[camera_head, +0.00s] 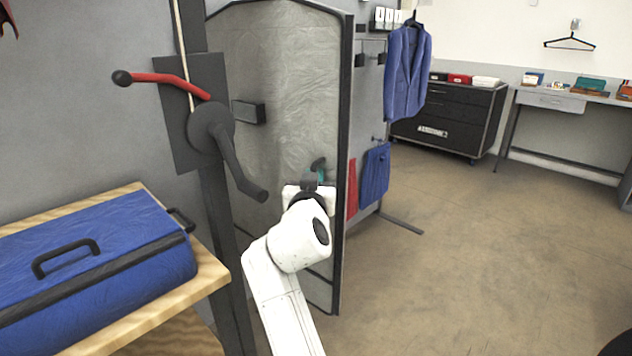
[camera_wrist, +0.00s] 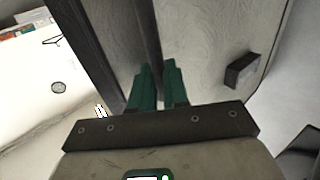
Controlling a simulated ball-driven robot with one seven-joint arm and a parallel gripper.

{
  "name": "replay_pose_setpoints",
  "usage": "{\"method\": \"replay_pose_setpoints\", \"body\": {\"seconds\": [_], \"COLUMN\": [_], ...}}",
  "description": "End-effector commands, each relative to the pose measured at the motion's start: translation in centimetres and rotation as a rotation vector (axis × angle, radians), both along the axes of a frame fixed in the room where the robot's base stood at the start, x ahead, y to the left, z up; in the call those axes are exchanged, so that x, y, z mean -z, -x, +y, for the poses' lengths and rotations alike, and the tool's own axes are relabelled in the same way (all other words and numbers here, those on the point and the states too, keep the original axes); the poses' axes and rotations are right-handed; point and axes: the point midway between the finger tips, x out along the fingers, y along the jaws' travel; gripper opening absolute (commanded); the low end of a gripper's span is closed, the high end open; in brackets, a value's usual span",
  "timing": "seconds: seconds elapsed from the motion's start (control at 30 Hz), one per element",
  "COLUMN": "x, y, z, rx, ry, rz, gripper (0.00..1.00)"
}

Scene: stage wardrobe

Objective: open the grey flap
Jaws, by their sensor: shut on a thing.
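The grey flap (camera_head: 285,75) is a tall, wrinkled grey panel with a dark border, standing upright in the middle of the head view. It fills the upper middle of the wrist view (camera_wrist: 203,40). A small black block (camera_head: 249,112) sits on its face, also in the wrist view (camera_wrist: 242,70). My gripper (camera_head: 319,168) is at the flap's lower right, close to its dark side border. In the wrist view its teal fingers (camera_wrist: 157,82) are close together at a dark edge strip of the flap. My gripper is shut on the flap there; the fingers hide the exact grip.
A dark post with a red lever (camera_head: 165,80) and a grey crank (camera_head: 235,165) stands left of the flap. A blue case (camera_head: 95,250) lies on a wooden bench (camera_head: 212,275). Blue garments (camera_head: 407,75) hang behind the flap. The floor (camera_head: 470,260) at right is clear.

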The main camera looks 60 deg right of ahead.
Motion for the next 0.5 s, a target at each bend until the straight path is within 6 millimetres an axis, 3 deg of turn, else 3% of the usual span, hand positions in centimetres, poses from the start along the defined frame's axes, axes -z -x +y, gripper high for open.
{"method": "replay_pose_setpoints", "body": {"seconds": [0.03,0.23,0.27,0.5], "x": [-0.18,-0.18,-0.18,-0.12], "y": [-1.35,-1.35,-1.35,-1.18], "z": [0.95,0.95,0.95,0.83], "rx": [-0.038,-0.038,-0.038,-0.034], "ry": [0.003,0.003,0.004,0.004], "rz": [-0.006,-0.005,-0.005,-0.004], "gripper": [0.00,0.00,0.18,0.40]}}
